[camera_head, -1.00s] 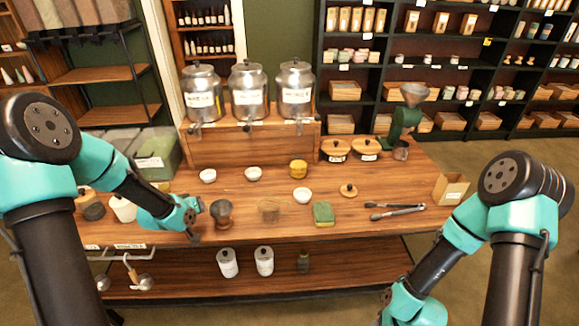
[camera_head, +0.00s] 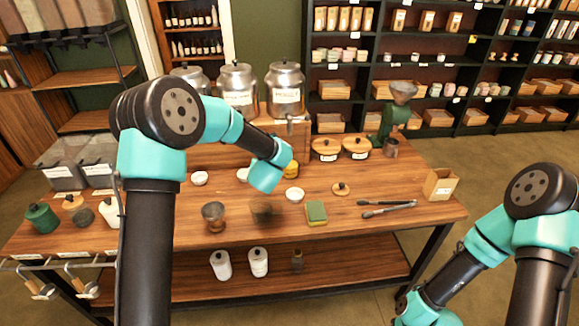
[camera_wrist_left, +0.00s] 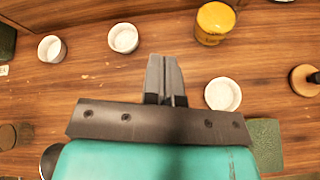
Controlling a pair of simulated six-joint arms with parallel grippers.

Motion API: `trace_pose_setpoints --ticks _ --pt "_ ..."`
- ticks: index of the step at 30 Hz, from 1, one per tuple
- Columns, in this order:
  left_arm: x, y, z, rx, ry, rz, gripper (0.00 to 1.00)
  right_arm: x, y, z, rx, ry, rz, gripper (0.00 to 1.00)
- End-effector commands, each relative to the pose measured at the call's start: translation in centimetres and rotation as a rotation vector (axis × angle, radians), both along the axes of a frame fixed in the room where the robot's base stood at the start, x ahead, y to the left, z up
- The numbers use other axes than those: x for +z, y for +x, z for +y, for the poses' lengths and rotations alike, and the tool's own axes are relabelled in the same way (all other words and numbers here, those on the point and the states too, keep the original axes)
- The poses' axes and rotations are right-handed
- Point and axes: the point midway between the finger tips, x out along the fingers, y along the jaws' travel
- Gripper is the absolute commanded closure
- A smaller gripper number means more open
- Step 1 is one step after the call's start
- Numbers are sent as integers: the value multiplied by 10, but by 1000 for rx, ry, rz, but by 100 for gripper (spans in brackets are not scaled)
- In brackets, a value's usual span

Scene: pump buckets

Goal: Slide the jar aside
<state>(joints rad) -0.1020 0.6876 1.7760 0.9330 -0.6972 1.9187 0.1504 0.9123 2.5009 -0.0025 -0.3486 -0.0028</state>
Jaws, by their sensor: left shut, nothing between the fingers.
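A yellow jar (camera_head: 292,169) stands on the wooden table behind my left wrist, which partly covers it in the head view. Its round yellow lid and side show at the top of the left wrist view (camera_wrist_left: 213,22). My left gripper (camera_wrist_left: 165,72) is shut and empty. Its fingertips are above the table, in front of and a little left of the yellow jar, apart from it. In the head view its fingers are hidden by my own wrist. My right gripper is out of view below the head view; only its arm shows.
White bowls stand at the left (camera_wrist_left: 52,48), near the fingertips (camera_wrist_left: 123,38) and right of them (camera_wrist_left: 222,94). A green sponge (camera_head: 316,212), a small round wooden lid (camera_head: 340,188) and tongs (camera_head: 388,209) lie to the right. Large metal canisters (camera_head: 284,90) stand behind.

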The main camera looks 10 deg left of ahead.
Motion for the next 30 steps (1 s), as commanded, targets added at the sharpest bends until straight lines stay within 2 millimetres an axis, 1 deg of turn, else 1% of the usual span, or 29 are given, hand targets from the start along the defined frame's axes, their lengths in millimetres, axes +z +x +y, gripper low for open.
trace_pose_setpoints --ticks 1,3,6,20,30 --pt "2 2 -13 54 -81 -16 100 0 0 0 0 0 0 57" --pt "3 3 -26 118 -174 -33 100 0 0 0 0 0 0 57" --pt "3 2 -34 171 -246 -45 100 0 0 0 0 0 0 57" --pt "2 3 -35 181 -259 -47 100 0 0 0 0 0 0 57" --pt "-13 8 -33 180 -257 -45 100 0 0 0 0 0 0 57"
